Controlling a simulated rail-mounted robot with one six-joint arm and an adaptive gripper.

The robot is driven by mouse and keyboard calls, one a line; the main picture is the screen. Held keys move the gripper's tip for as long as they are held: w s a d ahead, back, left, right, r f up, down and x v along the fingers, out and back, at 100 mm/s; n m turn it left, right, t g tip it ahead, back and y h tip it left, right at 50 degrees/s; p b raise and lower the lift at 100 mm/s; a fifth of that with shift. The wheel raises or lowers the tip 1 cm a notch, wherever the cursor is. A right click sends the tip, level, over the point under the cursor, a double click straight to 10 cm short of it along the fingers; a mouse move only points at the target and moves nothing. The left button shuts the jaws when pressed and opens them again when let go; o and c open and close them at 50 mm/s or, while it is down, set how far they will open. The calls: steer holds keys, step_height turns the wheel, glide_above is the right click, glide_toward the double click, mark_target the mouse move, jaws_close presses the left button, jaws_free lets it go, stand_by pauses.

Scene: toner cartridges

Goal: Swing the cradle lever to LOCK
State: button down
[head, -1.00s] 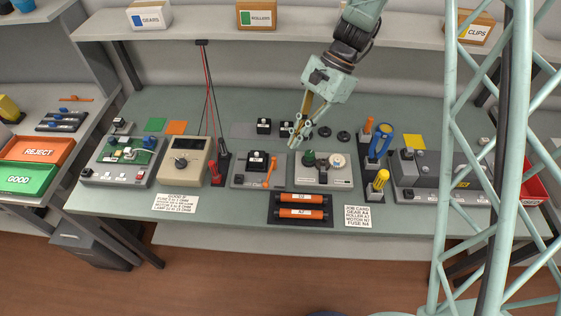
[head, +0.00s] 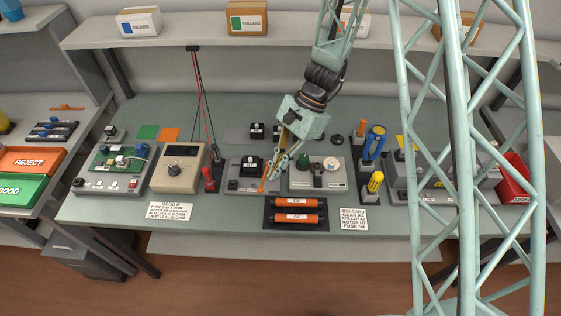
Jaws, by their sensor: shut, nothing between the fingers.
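The cradle (head: 239,184) is a grey base with a black block on it, in the middle of the bench in the head view. Its orange lever (head: 263,184) stands at the base's right side, leaning slightly, with the upper end to the right. My gripper (head: 273,175) is shut and empty, pointing down with its fingertips just right of the lever. Whether they touch the lever cannot be told. The LOCK marking is too small to read.
A grey gear fixture (head: 317,184) stands close on the right. A beige meter (head: 179,167) with a red probe (head: 208,177) stands on the left. A black tray (head: 296,227) with two orange rollers lies in front. Orange-handled and blue tools stand further right.

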steer(key=shift+s+a+f, duration=0.35)
steer(key=shift+s+a, duration=0.2)
steer(key=shift+s+a+f, duration=0.35)
steer(key=shift+s+a, duration=0.15)
steer(key=shift+a, duration=0.05)
